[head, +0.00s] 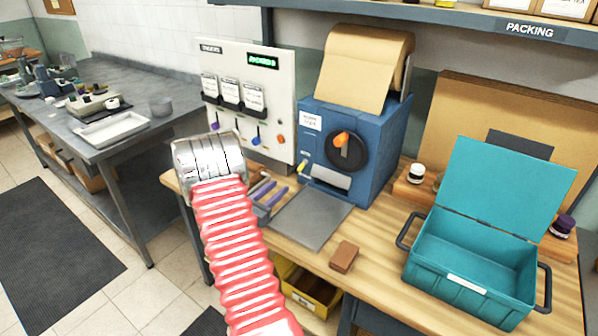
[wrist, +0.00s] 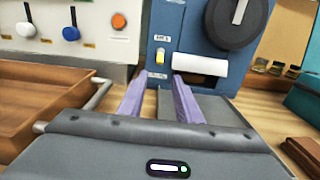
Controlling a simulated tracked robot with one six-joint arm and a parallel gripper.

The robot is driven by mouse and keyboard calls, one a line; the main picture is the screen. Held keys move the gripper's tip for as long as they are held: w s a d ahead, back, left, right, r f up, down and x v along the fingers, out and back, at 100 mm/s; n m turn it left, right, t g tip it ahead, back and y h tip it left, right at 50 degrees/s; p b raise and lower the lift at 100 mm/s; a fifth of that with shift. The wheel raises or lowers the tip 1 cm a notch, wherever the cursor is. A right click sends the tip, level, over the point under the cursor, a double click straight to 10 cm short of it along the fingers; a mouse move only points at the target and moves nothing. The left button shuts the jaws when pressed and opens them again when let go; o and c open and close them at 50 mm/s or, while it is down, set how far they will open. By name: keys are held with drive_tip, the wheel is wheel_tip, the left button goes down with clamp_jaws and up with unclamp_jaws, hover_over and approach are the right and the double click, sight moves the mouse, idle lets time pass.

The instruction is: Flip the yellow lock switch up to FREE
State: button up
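The yellow lock switch (head: 303,166) is a small lever on the lower left of the blue machine's (head: 345,120) front, beside the white paper roll. In the wrist view the switch (wrist: 160,56) stands straight ahead, between the lines of my two purple fingers. My gripper (wrist: 157,78) is open, with an empty gap between the fingers. In the head view my gripper (head: 268,190) is low in front of the machine, apart from the switch. Small marks sit above and below the switch, too small to read. I cannot tell for sure which way the lever points.
A white panel (head: 282,70) with coloured knobs stands left. A grey plate (head: 312,220) lies in front of the machine. A brown block (head: 344,256) and an open teal box (head: 470,290) are to the right.

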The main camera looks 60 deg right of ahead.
sight(300, 169)
drive_tip(key=shift+d+f, duration=0.1)
drive_tip(key=shift+d, duration=0.05)
drive_tip(key=d, duration=0.4)
drive_tip(key=s+d, duration=0.1)
drive_tip(key=d, duration=0.4)
drive_tip(key=s+d, duration=0.1)
drive_tip(key=d, duration=0.3)
drive_tip(key=shift+s+d, duration=0.1)
drive_tip(key=shift+d, duration=0.15)
drive_tip(key=shift+c, duration=0.4)
clamp_jaws()
